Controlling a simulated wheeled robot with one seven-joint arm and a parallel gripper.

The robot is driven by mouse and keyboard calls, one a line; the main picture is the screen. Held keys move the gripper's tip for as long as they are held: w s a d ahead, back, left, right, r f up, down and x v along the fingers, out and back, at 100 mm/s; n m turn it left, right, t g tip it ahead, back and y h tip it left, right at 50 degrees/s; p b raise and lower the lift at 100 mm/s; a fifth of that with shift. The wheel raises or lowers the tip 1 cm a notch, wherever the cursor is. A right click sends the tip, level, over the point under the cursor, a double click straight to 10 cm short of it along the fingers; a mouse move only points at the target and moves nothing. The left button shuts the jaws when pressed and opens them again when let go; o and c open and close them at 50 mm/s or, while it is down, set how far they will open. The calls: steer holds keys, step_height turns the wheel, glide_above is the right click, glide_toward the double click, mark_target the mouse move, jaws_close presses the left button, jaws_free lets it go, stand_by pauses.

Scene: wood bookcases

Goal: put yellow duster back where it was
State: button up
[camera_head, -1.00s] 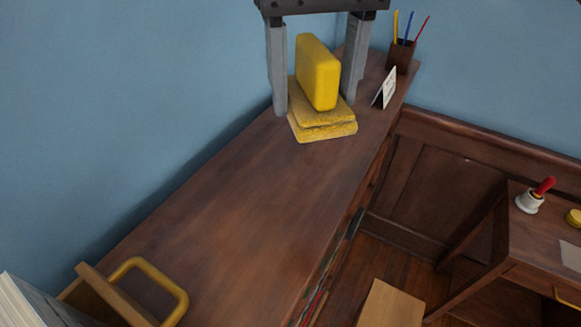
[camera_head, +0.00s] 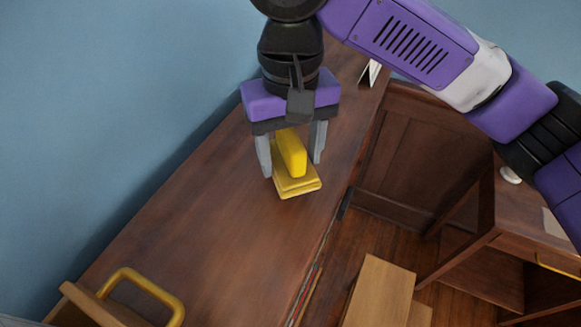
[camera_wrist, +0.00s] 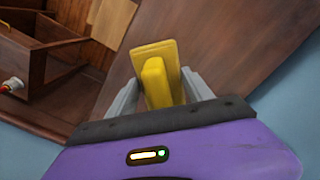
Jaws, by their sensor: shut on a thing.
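The yellow duster (camera_head: 297,187) is a folded, flat yellow pad with an upright yellow block on top. It is over the dark wooden bookcase top (camera_head: 220,215) in the head view. My gripper (camera_head: 291,168) points down with its grey fingers on either side of the duster, shut on it. In the wrist view the duster (camera_wrist: 153,52) shows between the fingers and reaches past their tips. I cannot tell whether its underside touches the wood.
A small white card (camera_head: 369,73) stands farther back on the top. A yellow handle (camera_head: 148,288) on a wooden piece is at the front left. The blue wall (camera_head: 110,110) borders the left side. A desk (camera_head: 510,215) stands at right. The wood around the duster is clear.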

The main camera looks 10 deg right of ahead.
mark_target(290, 135)
steer(key=shift+f, duration=2.15)
steer(key=shift+f, duration=0.1)
steer(key=o, duration=1.3)
step_height(290, 135, up, 12)
steer(key=shift+r+b, duration=0.15)
steer(key=shift+b, duration=0.3)
